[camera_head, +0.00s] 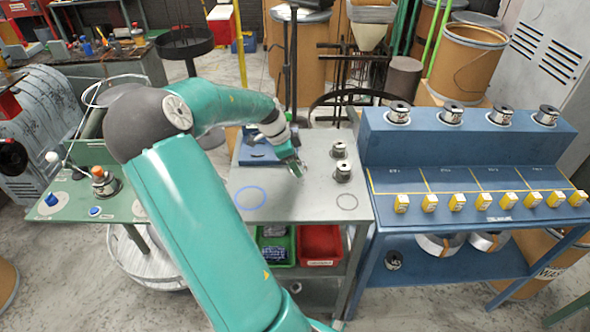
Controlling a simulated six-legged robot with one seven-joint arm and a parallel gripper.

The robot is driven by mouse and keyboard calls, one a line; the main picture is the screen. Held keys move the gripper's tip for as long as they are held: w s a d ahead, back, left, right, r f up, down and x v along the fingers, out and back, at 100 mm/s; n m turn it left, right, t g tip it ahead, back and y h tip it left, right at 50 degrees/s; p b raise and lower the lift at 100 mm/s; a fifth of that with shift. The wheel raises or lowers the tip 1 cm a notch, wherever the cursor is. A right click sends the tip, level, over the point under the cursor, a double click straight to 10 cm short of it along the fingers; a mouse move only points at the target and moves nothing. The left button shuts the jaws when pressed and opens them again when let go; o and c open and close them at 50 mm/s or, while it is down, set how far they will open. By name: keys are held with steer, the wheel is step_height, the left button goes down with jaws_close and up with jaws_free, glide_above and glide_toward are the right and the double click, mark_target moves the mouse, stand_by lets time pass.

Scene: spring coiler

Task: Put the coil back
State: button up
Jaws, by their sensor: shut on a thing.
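My gripper (298,168) is above the grey table (305,205), left of two dark-topped silver coils. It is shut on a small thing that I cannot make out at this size. One coil (339,149) stands upright toward the back of the table, and another coil (343,171) stands just in front of it. Several similar coils, such as this one (398,113), stand in a row on the upper shelf of the blue rack (470,143). A blue ring outline (251,197) and a dark ring outline (347,202) mark the grey table.
Yellow numbered blocks (455,203) line the blue rack's front ledge. A blue case (258,150) lies behind my gripper. A green bin (277,247) and a red bin (320,246) sit below the table. The green-topped machine (88,213) is left. The table's front is clear.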

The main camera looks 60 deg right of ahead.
steer(key=shift+d+f, duration=0.15)
steer(key=shift+f, duration=1.5)
steer(key=shift+f, duration=0.15)
steer(key=o, duration=1.2)
